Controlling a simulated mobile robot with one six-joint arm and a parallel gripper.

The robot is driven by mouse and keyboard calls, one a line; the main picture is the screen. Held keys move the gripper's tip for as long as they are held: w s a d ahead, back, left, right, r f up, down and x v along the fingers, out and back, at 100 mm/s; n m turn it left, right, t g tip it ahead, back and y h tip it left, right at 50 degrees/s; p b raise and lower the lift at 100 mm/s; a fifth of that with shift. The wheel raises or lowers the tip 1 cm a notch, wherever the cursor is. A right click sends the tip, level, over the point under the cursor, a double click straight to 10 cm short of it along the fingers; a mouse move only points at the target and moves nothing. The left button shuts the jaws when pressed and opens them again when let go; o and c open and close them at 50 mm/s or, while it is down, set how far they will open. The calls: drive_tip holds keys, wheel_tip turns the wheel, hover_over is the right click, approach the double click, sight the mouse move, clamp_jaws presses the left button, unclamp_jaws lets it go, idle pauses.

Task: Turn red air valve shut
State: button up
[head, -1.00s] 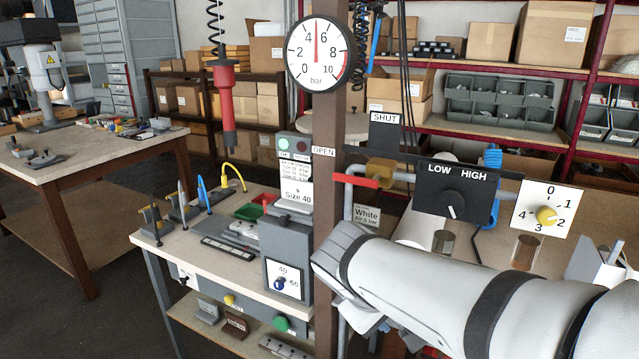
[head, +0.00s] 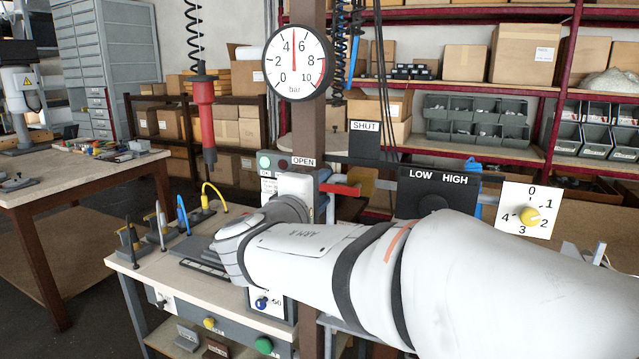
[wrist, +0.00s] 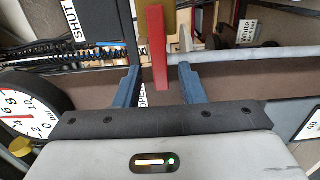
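The red valve lever (head: 342,189) lies roughly level, reaching left from the brass valve toward the OPEN label (head: 304,161). The SHUT label (head: 364,126) is above it. In the wrist view the red lever (wrist: 158,50) stands between my gripper's two blue fingers, with gaps visible on both sides. My gripper (wrist: 157,80) is open there. In the head view my gripper (head: 328,187) is at the lever's free end, partly hidden by my white wrist. The brass valve body (wrist: 183,18) shows beside the lever in the wrist view.
The pressure gauge (head: 297,62) on the brown post reads about 5 bar. The LOW/HIGH switch box (head: 412,188) and the numbered dial plate (head: 530,211) are to the right, the box partly behind my arm. A red hanging tool (head: 205,115) is to the left.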

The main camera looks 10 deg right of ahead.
sight(324, 188)
drive_tip(key=shift+x, duration=1.85)
drive_tip(key=shift+c, duration=0.6)
clamp_jaws()
